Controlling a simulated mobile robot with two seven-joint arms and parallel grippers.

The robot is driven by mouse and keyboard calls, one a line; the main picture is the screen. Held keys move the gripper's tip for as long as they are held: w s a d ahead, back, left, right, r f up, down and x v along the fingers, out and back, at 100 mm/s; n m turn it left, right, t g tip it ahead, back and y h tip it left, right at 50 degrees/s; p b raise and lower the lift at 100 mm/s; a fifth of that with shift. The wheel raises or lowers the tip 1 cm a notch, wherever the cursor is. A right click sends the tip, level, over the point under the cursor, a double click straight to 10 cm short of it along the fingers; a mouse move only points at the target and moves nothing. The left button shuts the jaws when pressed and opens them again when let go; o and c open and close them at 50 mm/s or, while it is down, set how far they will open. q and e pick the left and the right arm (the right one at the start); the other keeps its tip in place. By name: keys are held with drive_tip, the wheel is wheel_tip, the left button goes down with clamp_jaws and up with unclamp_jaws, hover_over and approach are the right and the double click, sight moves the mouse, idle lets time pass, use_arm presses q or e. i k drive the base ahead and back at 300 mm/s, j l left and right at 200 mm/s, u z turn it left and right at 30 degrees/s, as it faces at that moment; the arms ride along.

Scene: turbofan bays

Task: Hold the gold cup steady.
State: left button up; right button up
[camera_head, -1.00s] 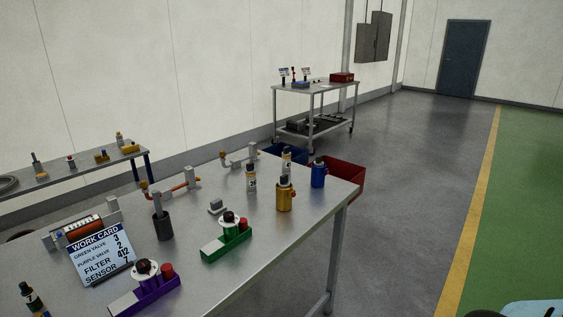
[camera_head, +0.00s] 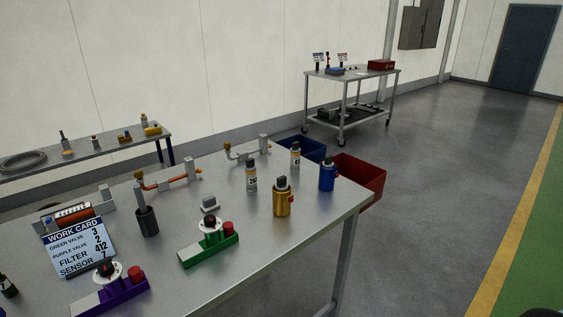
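The gold cup (camera_head: 283,202) stands upright on the metal table (camera_head: 240,262), toward its right end. It has a dark top part and a small red-orange piece on its right side. Nothing of mine touches it in this view. Neither of my grippers can be made out. A dark shape sits at the bottom right edge, too cut off to name.
Near the cup stand a blue cup (camera_head: 327,177), a bottle (camera_head: 251,176) and a second bottle (camera_head: 295,156). A green valve block (camera_head: 208,249), a purple valve block (camera_head: 110,296) and a work card (camera_head: 78,248) are to the left. A red bin (camera_head: 358,178) lies beyond. Floor at right is clear.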

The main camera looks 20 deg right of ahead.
sight(280, 185)
drive_tip(key=i+l, duration=0.1)
drive_tip(key=l, duration=0.95)
drive_tip(key=i+l, duration=0.15)
drive_tip(key=l, duration=0.4)
